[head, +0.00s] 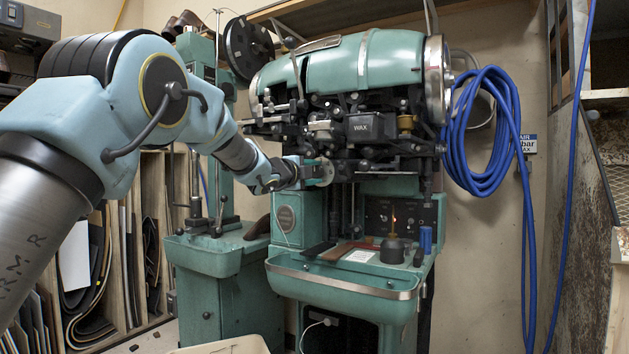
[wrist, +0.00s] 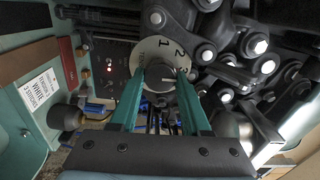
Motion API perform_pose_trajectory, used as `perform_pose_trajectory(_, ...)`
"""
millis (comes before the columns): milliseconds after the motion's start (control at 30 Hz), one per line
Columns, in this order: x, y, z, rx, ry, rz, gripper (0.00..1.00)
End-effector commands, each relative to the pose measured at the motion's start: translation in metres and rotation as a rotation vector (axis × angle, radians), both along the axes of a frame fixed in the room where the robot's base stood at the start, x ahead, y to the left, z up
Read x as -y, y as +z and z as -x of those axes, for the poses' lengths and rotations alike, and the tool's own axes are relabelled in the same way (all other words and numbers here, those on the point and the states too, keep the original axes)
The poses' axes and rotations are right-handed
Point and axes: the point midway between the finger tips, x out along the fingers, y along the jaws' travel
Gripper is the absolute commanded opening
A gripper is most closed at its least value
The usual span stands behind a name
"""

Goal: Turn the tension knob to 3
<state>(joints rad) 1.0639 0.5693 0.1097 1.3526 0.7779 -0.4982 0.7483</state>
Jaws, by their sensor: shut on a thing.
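The tension knob (wrist: 159,72) is a round grey knob at the middle of a pale dial plate (wrist: 150,47) in the wrist view. The dark numerals 1 and 2 are readable on the upper part of the plate. In the head view my gripper (head: 308,172) reaches in from the left to the dial plate (head: 327,172) on the front of the green stitcher (head: 365,62); the knob is hidden there.
Dark linkages with bright bolt ends (wrist: 209,52) crowd the right of the dial. A black WAX box (head: 364,127) sits above and right of my gripper. A blue hose (head: 480,130) hangs at right.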

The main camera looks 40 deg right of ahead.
Motion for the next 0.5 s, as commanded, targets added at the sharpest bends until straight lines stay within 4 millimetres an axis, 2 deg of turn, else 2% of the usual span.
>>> perform_pose_trajectory(500, 0.0003, -0.0017, 0.0002, 0.045, 0.0, -0.015, 0.0)
